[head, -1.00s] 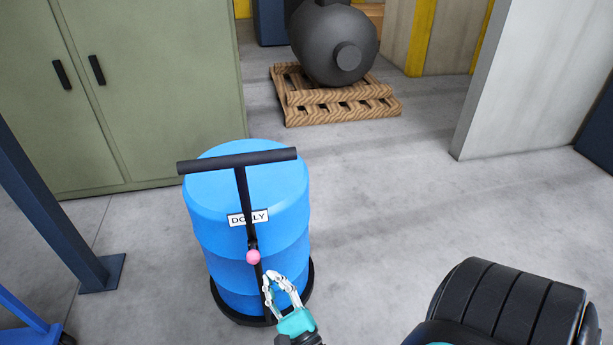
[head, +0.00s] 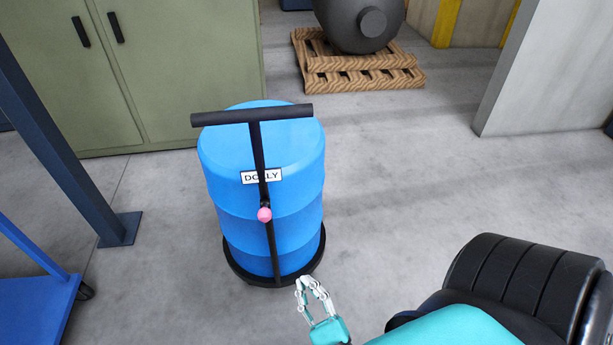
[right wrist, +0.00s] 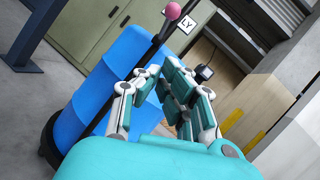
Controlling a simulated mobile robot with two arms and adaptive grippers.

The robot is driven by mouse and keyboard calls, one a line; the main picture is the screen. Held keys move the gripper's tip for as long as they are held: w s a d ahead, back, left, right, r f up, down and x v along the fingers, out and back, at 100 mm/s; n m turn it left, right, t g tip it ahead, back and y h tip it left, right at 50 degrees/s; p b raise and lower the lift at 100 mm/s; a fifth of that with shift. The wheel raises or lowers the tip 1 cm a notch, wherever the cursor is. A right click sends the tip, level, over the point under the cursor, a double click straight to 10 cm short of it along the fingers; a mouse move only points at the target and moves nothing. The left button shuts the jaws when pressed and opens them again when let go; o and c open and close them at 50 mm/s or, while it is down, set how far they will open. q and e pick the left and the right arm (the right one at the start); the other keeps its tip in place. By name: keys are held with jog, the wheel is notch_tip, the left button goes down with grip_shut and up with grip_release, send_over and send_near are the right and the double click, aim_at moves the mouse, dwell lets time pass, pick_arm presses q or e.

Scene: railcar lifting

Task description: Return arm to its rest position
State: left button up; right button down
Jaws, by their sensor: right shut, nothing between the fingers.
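My right gripper (head: 312,287) is low in the head view, just right of and below the dolly's base ring, apart from it. In the right wrist view its fingers (right wrist: 160,72) are closed with nothing between them. The blue barrel (head: 228,190) stands upright on the black dolly (head: 235,268). The dolly has a black T-shaped handle (head: 252,116), a pink knob (head: 264,214) and a label reading DOLLY, partly hidden by the handle post. The barrel also shows behind the fingers in the right wrist view (right wrist: 92,95). My left gripper is not in view.
A green cabinet (head: 170,70) stands at the back left, with a dark blue post (head: 60,130) in front. A blue cart (head: 35,290) is at the left edge. A wooden pallet (head: 360,78) bears a dark tank (head: 350,22). Grey floor is clear right of the barrel.

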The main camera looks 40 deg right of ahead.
dwell(0.3)
